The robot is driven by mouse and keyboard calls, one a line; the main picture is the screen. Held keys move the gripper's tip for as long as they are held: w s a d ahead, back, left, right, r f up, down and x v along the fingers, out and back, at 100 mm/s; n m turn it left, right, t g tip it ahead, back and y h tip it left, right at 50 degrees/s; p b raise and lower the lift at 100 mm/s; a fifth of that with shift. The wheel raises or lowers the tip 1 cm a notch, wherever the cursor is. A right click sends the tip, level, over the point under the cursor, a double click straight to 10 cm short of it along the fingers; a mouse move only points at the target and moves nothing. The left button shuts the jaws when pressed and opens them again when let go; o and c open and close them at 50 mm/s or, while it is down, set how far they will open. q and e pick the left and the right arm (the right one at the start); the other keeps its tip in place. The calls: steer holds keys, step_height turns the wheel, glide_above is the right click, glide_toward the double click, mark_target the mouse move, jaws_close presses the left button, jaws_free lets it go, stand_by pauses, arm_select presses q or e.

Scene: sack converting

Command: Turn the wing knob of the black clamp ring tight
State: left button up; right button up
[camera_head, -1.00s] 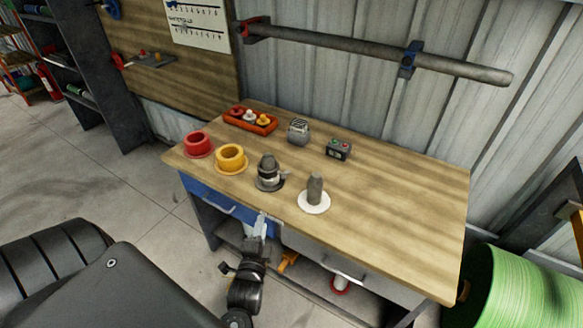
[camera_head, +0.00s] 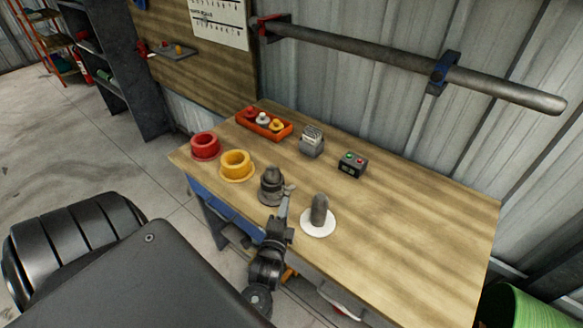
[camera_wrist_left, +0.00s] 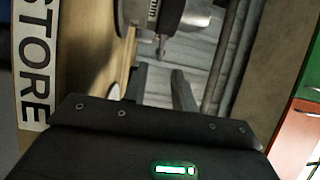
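The black clamp ring (camera_head: 270,197) sits low around a dark grey stepped fitting standing upright near the table's front edge. Its small wing knob (camera_head: 289,188) sticks out to the right. My left gripper (camera_head: 285,204) is just in front of the knob at the table edge. In the left wrist view the two fingers (camera_wrist_left: 160,72) are apart with nothing between them. The knob (camera_wrist_left: 161,47) shows just beyond the fingertips, in line with the gap, below the ring's metal band (camera_wrist_left: 152,14). I cannot tell whether they touch. My right gripper is out of view.
A grey post on a white disc (camera_head: 318,229) stands close right of my left gripper. A yellow ring (camera_head: 237,165) and red ring (camera_head: 205,146) sit to the left. An orange tray (camera_head: 264,124), a grey holder (camera_head: 312,141) and a button box (camera_head: 351,165) stand behind. The table's right is clear.

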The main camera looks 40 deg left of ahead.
mark_target(292, 185)
arm_select(q)
steer(key=p+x, duration=0.1)
steer(key=x, duration=0.7)
steer(key=shift+w+a, duration=0.2)
steer(key=shift+w, duration=0.1)
steer(key=shift+w+a, duration=0.1)
steer(key=shift+w, duration=0.2)
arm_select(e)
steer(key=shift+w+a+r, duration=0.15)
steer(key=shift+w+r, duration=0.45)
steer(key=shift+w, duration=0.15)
arm_select(q)
jaws_close()
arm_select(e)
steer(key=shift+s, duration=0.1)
